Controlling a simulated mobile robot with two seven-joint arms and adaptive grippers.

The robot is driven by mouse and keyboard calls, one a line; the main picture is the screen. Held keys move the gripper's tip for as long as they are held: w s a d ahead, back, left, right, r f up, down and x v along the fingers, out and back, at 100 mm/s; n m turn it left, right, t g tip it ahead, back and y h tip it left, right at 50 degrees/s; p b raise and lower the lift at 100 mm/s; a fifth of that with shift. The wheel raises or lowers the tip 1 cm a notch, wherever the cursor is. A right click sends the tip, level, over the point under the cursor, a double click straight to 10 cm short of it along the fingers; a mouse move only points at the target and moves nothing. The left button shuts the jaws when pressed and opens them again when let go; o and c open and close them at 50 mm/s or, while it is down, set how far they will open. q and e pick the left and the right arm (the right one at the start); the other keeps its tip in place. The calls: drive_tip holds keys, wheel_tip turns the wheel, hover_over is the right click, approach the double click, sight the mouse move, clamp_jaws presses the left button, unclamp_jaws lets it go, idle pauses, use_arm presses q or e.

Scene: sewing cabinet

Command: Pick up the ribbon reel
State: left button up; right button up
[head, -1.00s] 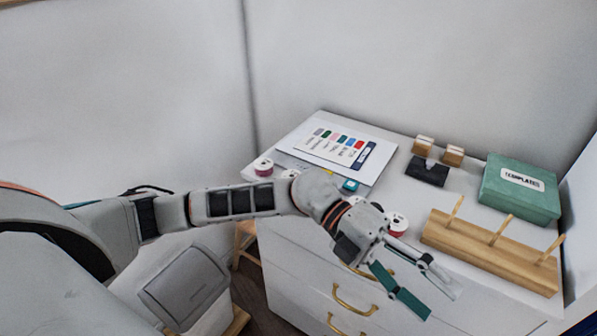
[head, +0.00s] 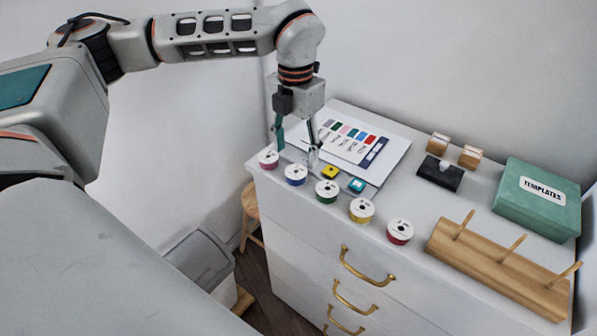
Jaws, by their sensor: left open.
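Several ribbon reels with white tops stand in a slanting row along the cabinet's front edge. They are a pink reel (head: 268,160), a blue reel (head: 295,175), a green reel (head: 327,191), a yellow reel (head: 361,210) and a red reel (head: 400,231). My left gripper (head: 296,151) points down at the row's left end, fingers apart and empty. One finger shows by the pink reel, the other above and right of the blue reel. I cannot tell whether either finger touches a reel. My right gripper is not in view.
A colour chart (head: 345,141) lies behind the reels, with small yellow (head: 330,172) and teal (head: 356,185) blocks near it. A wooden peg rack (head: 495,262), green templates box (head: 537,198) and black block (head: 440,173) stand to the right. Walls close off the back.

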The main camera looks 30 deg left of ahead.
sight(295, 170)
use_arm(q)
wheel_tip(295, 170, down, 2)
drive_tip(key=shift+s, duration=0.15)
wheel_tip(295, 170, down, 5)
drive_tip(key=shift+a+f+p, duration=0.1)
drive_tip(key=shift+a+p, duration=0.05)
drive_tip(key=shift+p, duration=0.25)
drive_tip(key=c, duration=1)
